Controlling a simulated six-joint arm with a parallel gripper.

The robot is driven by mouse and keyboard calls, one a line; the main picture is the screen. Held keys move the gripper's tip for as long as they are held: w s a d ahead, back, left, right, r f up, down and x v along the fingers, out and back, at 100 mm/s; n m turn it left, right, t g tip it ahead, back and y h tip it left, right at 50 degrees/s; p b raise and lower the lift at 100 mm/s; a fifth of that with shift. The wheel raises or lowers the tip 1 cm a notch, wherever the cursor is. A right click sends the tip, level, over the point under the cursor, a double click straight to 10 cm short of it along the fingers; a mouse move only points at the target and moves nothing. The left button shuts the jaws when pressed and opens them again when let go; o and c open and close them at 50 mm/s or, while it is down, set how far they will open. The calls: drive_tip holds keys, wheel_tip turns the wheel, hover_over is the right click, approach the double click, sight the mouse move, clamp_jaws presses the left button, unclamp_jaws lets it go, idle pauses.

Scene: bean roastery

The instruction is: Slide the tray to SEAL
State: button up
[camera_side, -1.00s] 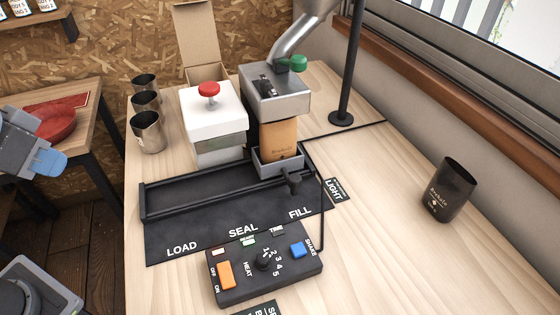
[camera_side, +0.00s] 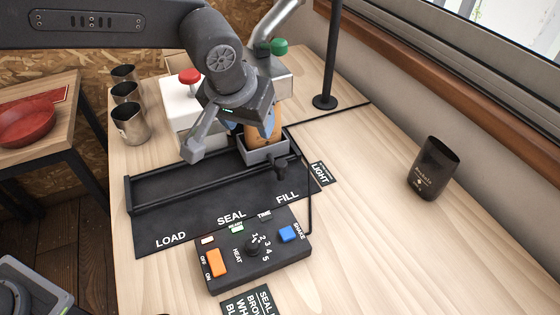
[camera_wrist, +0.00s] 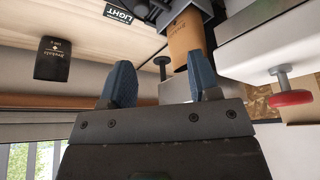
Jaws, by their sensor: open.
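The grey tray (camera_side: 265,156) stands at the right end of the black track (camera_side: 165,190), by the word FILL. A dark knob (camera_side: 281,171) sticks out of its front. A brown bag (camera_side: 264,133) stands upright in the tray, partly hidden by my wrist; it also shows in the wrist view (camera_wrist: 187,42). The word SEAL (camera_side: 231,218) is printed left of FILL. My gripper (camera_wrist: 160,86) is open, with its blue fingers apart and nothing between them. In the side view it is beside the bag and above the tray; whether it touches either is unclear.
The white sealer (camera_side: 180,103) with a red knob stands behind the track, partly behind my arm. A control box (camera_side: 253,252) sits in front. Several metal cups (camera_side: 130,122) stand at left.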

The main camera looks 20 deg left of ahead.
sight(280, 163)
drive_tip(key=d+x, duration=0.1)
drive_tip(key=x, duration=0.4)
drive_tip(key=d+x, duration=0.1)
drive_tip(key=x, duration=0.4)
drive_tip(key=d+x, duration=0.1)
drive_tip(key=x, duration=0.5)
drive_tip(key=shift+d, duration=0.15)
clamp_jaws()
